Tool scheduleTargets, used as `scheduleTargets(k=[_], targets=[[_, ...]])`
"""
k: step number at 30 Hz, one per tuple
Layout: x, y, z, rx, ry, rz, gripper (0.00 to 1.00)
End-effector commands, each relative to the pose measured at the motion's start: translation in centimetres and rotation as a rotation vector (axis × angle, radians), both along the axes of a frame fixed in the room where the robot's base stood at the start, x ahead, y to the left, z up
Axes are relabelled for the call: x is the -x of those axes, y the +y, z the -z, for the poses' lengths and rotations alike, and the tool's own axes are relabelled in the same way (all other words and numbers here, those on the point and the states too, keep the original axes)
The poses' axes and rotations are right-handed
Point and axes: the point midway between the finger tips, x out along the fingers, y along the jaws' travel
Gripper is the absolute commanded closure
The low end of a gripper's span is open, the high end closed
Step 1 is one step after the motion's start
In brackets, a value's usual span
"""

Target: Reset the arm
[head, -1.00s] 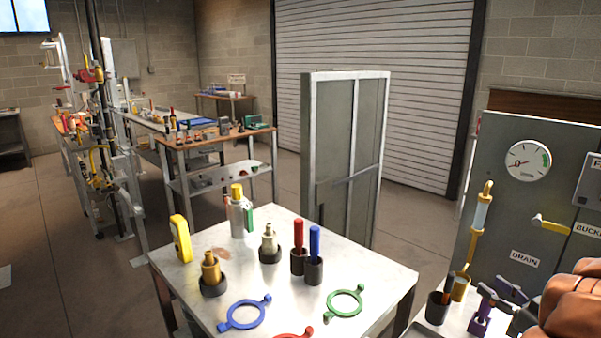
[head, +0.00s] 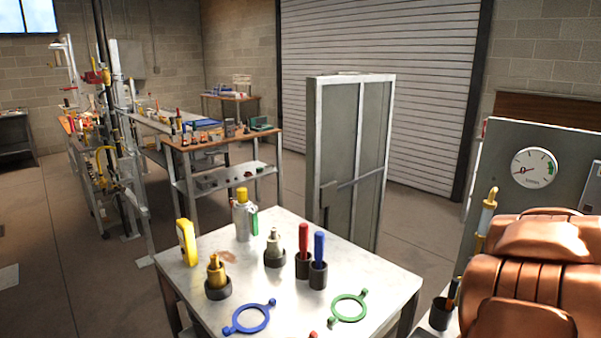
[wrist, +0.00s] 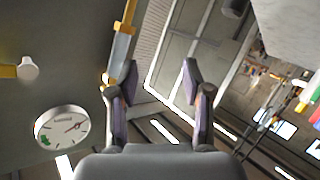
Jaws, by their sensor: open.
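My gripper (wrist: 158,88) shows in the wrist view with its two fingers spread apart and nothing between them. The wrist view is turned over, with the gauge panel on the left and the tool table at the upper right. In the head view the copper-coloured part of my arm (head: 525,275) fills the lower right. It covers much of the grey panel there. My gripper itself does not show in the head view.
A grey panel with a round gauge (head: 534,167) stands at the right, close to my arm. A white-topped table (head: 215,247) holds a blue ring (head: 247,317), a green ring (head: 348,307) and several tools. A grey metal cabinet (head: 350,165) stands behind it. Open floor (head: 85,260) lies left.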

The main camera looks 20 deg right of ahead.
Motion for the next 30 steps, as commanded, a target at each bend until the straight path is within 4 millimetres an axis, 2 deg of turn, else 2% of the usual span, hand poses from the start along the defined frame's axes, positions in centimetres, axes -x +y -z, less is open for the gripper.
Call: scheduleTargets(k=[1,5,8,14,20,23,30], targets=[[-0.6,0.6,-0.8,0.012,0.02,0.023,0.51],[-0.7,1.6,-1.9,0.028,0.084,0.107,0.51],[-0.5,2.7,-2.5,0.025,0.138,0.168,0.51],[0.6,6.4,-3.0,-0.016,0.242,0.266,0.51],[2.6,11.7,-2.4,-0.1,0.367,0.326,0.51],[4.1,14.9,-1.8,-0.15,0.442,0.339,0.51],[8.7,24.1,0.2,-0.29,0.661,0.313,0.51]])
